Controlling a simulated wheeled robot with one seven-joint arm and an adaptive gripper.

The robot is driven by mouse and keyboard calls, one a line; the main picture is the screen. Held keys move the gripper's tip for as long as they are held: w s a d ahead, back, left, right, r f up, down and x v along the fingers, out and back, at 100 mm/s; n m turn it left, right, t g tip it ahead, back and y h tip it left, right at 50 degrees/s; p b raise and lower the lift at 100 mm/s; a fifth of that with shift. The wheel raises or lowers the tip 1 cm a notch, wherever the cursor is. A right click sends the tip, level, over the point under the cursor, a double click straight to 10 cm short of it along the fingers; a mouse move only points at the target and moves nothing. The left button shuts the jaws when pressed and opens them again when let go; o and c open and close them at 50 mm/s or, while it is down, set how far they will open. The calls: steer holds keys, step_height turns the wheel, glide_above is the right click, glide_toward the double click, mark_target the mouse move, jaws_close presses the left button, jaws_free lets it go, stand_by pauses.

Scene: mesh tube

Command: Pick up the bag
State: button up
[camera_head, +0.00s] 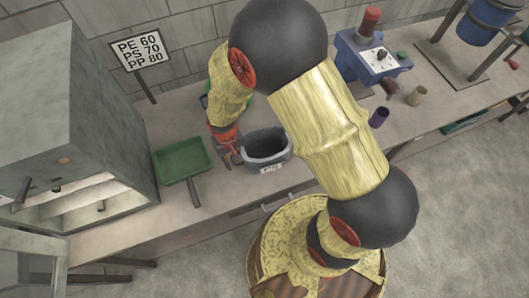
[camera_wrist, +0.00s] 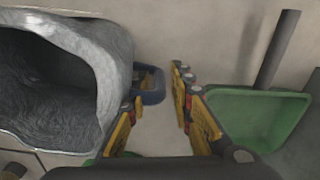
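The likely bag is a dark grey, open-mouthed container (camera_head: 264,152) with a small white label, standing upright on the bench. In the wrist view it fills the upper left as a wrinkled grey, bag-like shape (camera_wrist: 112,48) with its mouth open. My gripper (camera_head: 229,156) points down just left of it in the head view. In the wrist view my gripper (camera_wrist: 160,115) has its yellow fingers apart with nothing held between them. The left finger is close to the bag's side; I cannot tell whether it touches. My arm hides part of the bench behind.
A green tray (camera_head: 182,160) with a handle lies left of my gripper. A small blue object (camera_wrist: 152,85) shows beyond the fingers. A grey oven-like cabinet (camera_head: 85,130) stands at left, a sign (camera_head: 141,50) behind, and a blue machine (camera_head: 372,58) and purple cup (camera_head: 379,117) at right.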

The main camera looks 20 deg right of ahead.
steer(key=shift+c, duration=0.7)
steer(key=c, duration=0.4)
jaws_close()
